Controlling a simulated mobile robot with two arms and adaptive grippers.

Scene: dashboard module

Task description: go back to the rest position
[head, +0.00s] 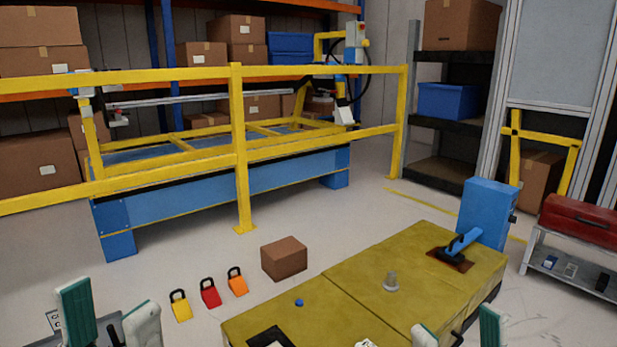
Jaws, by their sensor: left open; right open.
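My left gripper (108,322) shows at the bottom left of the head view. Its two green and pale fingers stand apart with nothing visible between them. My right gripper (458,336) shows at the bottom, right of the middle, over the near right side of the olive-yellow table (345,290). Its fingers are also apart, with nothing seen held. The lower parts of both grippers are cut off by the frame edge.
The table carries a grey metal part (391,282), a small blue piece (299,302) and a blue box (487,212) with a lever. Yellow (181,308), red (210,294) and orange (237,284) padlock-like objects and a brown box (284,259) lie left of it. A yellow railing (240,150) stands behind.

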